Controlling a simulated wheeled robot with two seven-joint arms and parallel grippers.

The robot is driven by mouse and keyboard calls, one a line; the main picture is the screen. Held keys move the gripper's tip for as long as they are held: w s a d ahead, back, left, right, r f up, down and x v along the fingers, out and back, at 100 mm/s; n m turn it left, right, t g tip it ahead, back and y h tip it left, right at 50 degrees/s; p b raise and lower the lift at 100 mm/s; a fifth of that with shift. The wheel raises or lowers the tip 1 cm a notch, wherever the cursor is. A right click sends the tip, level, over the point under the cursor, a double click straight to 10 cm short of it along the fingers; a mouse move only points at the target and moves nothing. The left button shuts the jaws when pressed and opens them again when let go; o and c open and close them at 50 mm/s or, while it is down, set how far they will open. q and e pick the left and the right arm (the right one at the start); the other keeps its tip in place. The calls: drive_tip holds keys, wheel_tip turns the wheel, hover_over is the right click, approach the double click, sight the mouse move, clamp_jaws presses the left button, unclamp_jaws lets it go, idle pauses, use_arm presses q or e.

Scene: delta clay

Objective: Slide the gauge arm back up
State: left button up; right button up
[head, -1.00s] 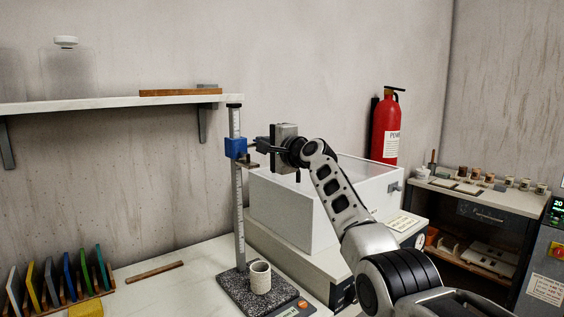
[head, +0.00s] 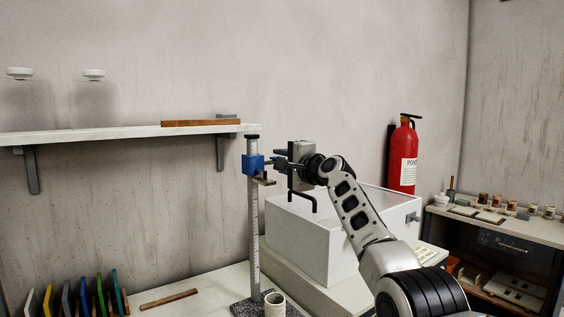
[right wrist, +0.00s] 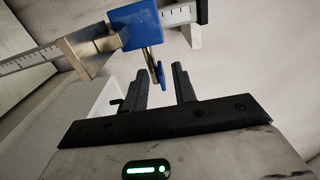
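The height gauge has an upright scaled column (head: 254,225) with a blue slider (head: 253,164) near its top. The slider's metal gauge arm (head: 264,181) sticks out just below it. In the right wrist view the blue slider (right wrist: 134,24) and metal arm (right wrist: 85,47) show close up, with a thin blue-ended pin (right wrist: 158,70) pointing at my gripper. My right gripper (head: 278,159) is level with the slider, to its right. In the wrist view its fingers (right wrist: 160,75) are apart, one on each side of the pin's end, with gaps visible. My left gripper is out of view.
A pale cup (head: 274,304) stands on the gauge's dark stone base (head: 243,310). A white box (head: 300,228) sits right behind my right arm. A wall shelf (head: 120,132) ends near the column top. Coloured tiles (head: 85,297) stand at lower left.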

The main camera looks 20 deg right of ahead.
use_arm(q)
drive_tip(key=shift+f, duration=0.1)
use_arm(e)
drive_tip(key=shift+s, duration=0.15)
